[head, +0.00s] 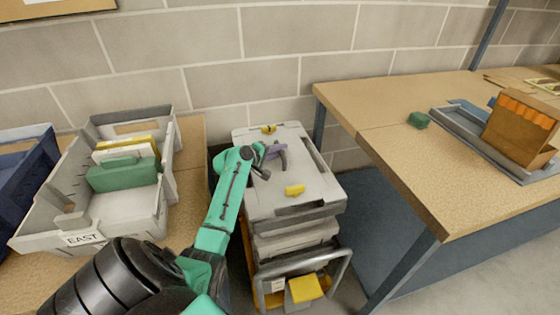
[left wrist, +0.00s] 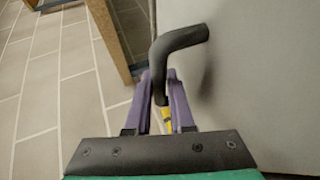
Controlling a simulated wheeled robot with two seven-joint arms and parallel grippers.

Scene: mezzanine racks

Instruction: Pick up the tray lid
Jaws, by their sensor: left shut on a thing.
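The tray lid (head: 308,163) is a flat light-grey panel on top of a stack of grey trays on a cart, in the middle of the head view. It lies roughly level, with yellow pieces at its far and near sides. My left gripper (head: 275,153) is over the lid and shut on its dark handle. In the left wrist view, the purple fingers (left wrist: 161,88) are close around the bent black handle (left wrist: 180,42), with the grey lid surface (left wrist: 260,85) on the right. The fingers partly hide the handle's lower end. My right gripper is not in view.
A grey bin labelled EAST (head: 85,239) with green and yellow items stands on the left table. A wooden table (head: 440,140) on the right holds a grey tray (head: 470,135), an orange-brown box (head: 520,130) and a green block (head: 418,120). A block wall is close behind the cart.

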